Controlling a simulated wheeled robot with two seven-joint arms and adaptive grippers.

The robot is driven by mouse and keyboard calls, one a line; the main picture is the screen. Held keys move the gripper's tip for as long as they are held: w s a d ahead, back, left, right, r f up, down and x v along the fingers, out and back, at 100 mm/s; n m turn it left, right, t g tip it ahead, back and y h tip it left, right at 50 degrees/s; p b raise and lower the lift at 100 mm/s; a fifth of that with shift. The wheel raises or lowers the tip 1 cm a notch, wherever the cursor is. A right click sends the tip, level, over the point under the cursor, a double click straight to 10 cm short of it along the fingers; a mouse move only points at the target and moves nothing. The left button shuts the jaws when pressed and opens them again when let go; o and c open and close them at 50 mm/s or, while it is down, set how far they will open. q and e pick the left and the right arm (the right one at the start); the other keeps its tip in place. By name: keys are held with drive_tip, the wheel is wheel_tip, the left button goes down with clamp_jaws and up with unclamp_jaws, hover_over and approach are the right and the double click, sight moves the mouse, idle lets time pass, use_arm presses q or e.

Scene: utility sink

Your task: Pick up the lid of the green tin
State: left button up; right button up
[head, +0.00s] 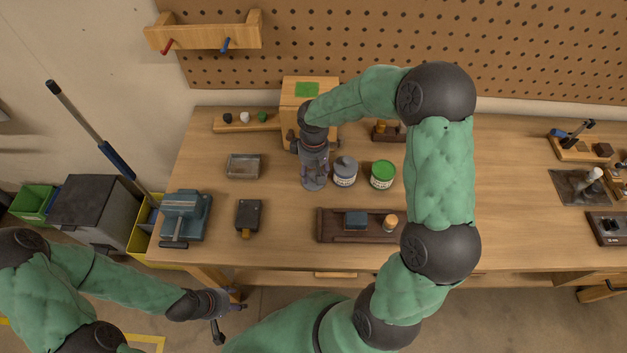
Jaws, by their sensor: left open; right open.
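The green tin (382,181) stands upright on the workbench, with its green lid (383,169) on top. A similar tin with a grey-blue lid (345,171) stands just left of it. My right gripper (313,185) is open and points down, immediately left of the grey-lidded tin and apart from the green one. Whether its fingers touch the grey-lidded tin cannot be told. My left gripper (229,318) is open and empty, low in front of the bench.
A dark wooden tray (334,228) holding a blue block lies in front of the tins. A metal dish (243,166), a blue vise (186,216) and a wooden box (289,104) stand around. My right arm reaches over the bench right of the tins.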

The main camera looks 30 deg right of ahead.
drive_tip(key=shift+f, duration=0.75)
clamp_jaws()
drive_tip(key=shift+r, duration=0.15)
